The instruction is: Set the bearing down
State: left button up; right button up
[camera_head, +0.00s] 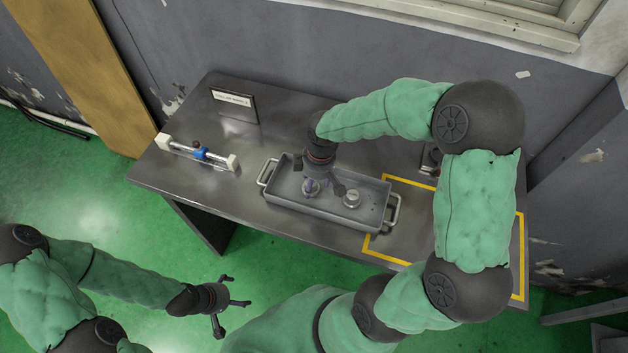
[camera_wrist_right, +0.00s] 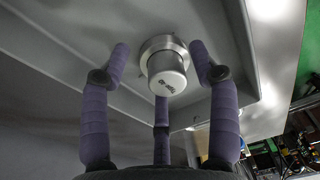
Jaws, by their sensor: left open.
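A grey tray (camera_head: 283,210) with two handles stands on the dark table. A silver round part (camera_head: 352,199) stands upright inside it on the right; another silver part (camera_head: 310,194) shows beneath my right gripper (camera_head: 322,190), partly hidden by it. In the right wrist view, a silver stepped cylinder (camera_wrist_right: 166,70) with small lettering lies between the spread purple fingers of the right gripper (camera_wrist_right: 160,62), with visible gaps at the left and right fingertips. I cannot tell which silver part is the bearing. My left gripper (camera_head: 230,300) is open and empty, off the table's front.
A rod with a blue block (camera_head: 201,153) between two pale end blocks sits at the table's left. A small sign (camera_head: 233,103) stands behind. A yellow outline (camera_head: 385,258) marks the right of the table, partly covered by my right arm. A grey wall is behind.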

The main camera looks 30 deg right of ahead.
aim_at(319, 188)
jog(key=shift+r, duration=0.25)
notch_tip(319, 188, up, 12)
jog(key=d+p, duration=0.1)
jog(key=p, duration=0.2)
jog(key=shift+s, duration=0.4)
